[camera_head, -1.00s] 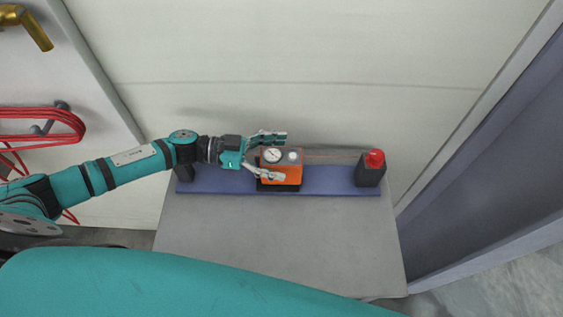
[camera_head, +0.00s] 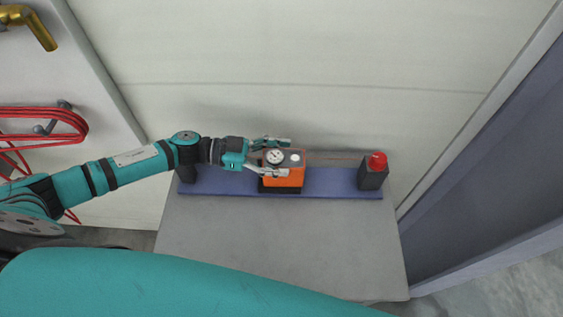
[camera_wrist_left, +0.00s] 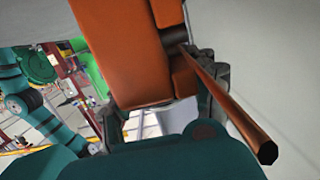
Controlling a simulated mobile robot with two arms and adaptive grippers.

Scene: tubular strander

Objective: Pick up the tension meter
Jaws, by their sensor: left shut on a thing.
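The tension meter (camera_head: 289,177) is an orange box with a white round dial and a pale knob on top. It sits at the middle of a blue strip, with a black base at its lower edge. My left gripper (camera_head: 279,157) is shut on it from the left, one finger on its far side and one on its near side. In the left wrist view the orange body (camera_wrist_left: 127,50) fills the space between the fingers, and a copper-coloured rod (camera_wrist_left: 228,105) runs beside it. My right gripper is not in view.
The blue strip (camera_head: 330,181) lies along the back of a grey table (camera_head: 280,240). A dark block with a red top (camera_head: 374,170) stands to the right, and a pale wall rises behind. Red hoses (camera_head: 45,128) hang at the left. The table's front is clear.

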